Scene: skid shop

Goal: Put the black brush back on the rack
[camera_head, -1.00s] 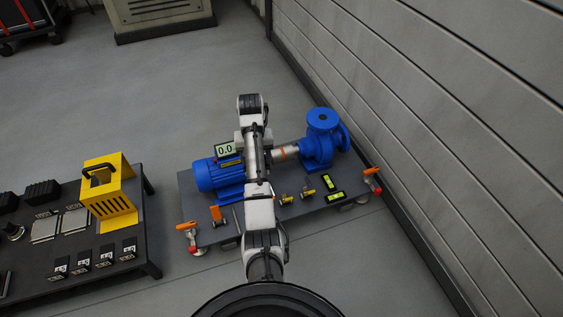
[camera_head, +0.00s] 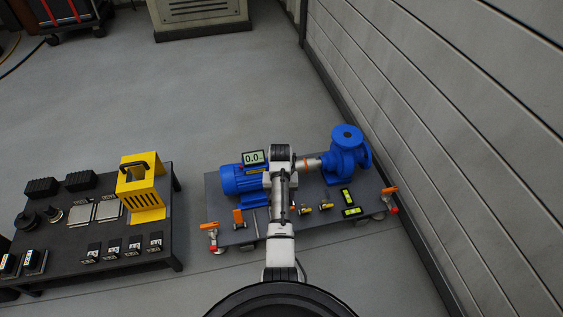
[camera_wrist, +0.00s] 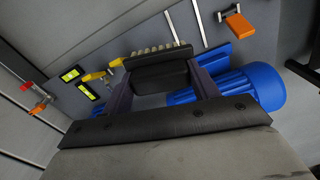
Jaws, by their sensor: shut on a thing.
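The black brush (camera_wrist: 160,77), a dark block with a row of pale bristles along its far edge, is in my gripper (camera_wrist: 163,84) in the wrist view. Both dark fingers are shut on its ends. The brush appears above the grey skid plate beside the blue motor. In the head view my arm covers the gripper and the brush. I cannot pick out a rack in either view.
The skid (camera_head: 327,222) carries a blue motor (camera_head: 240,179), a blue pump (camera_head: 347,155), yellow-green levels (camera_head: 352,211) and orange-handled clamps (camera_head: 389,190). A dark table (camera_head: 63,250) with a yellow guard (camera_head: 137,181) stands left. A panelled wall runs right.

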